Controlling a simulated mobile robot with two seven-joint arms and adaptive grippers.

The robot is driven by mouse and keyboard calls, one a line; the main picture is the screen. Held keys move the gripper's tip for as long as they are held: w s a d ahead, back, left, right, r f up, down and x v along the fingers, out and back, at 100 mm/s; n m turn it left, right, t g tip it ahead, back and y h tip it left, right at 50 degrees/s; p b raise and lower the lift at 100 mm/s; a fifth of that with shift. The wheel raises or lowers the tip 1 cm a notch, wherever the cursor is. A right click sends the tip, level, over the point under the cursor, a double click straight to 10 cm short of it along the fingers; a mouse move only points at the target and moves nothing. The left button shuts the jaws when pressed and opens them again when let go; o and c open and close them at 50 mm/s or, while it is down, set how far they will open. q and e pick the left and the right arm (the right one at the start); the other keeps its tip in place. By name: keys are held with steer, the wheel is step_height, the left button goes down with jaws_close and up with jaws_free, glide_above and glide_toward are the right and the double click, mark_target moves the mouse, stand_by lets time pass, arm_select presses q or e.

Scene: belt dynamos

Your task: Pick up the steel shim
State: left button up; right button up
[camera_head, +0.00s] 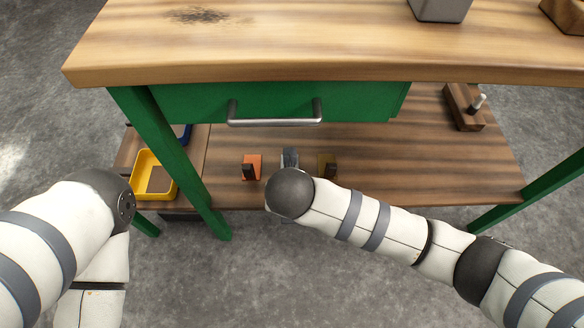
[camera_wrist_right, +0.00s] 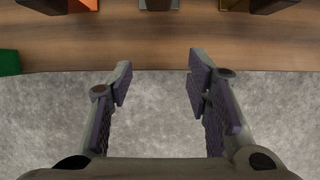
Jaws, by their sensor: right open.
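On the lower shelf stands a small grey metallic piece, which looks like the steel shim (camera_head: 289,156), between an orange piece and a brown piece. My dark right arm joint covers its near side in the head view. In the right wrist view the grey piece (camera_wrist_right: 158,4) is cut off by the top edge, ahead of my right gripper (camera_wrist_right: 160,67). That gripper is open and empty, its fingers spread over the floor just short of the shelf's front edge. The head view hides it behind the arm. My left gripper is out of view.
The orange piece (camera_head: 251,167) and brown piece (camera_head: 327,165) flank the grey one closely. A green drawer (camera_head: 270,103) with a metal handle hangs above the shelf (camera_head: 400,160). A green leg (camera_head: 180,160) and yellow bin (camera_head: 154,172) are left; a wooden block with a peg (camera_head: 463,107) is right.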

steer(key=w, duration=0.2)
steer(key=w+b, duration=0.1)
steer(key=w, duration=0.1)
steer(key=w+b, duration=0.1)
steer(key=shift+w+f, duration=0.25)
steer(key=shift+w, duration=0.15)
steer(key=shift+w+f+b, duration=0.95)
steer(key=shift+w+f, duration=0.2)
steer(key=shift+f, duration=0.1)
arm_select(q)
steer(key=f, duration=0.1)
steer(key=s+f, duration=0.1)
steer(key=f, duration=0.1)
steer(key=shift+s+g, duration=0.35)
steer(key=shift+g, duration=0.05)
arm_select(e)
steer(key=shift+r, duration=0.1)
jaws_close()
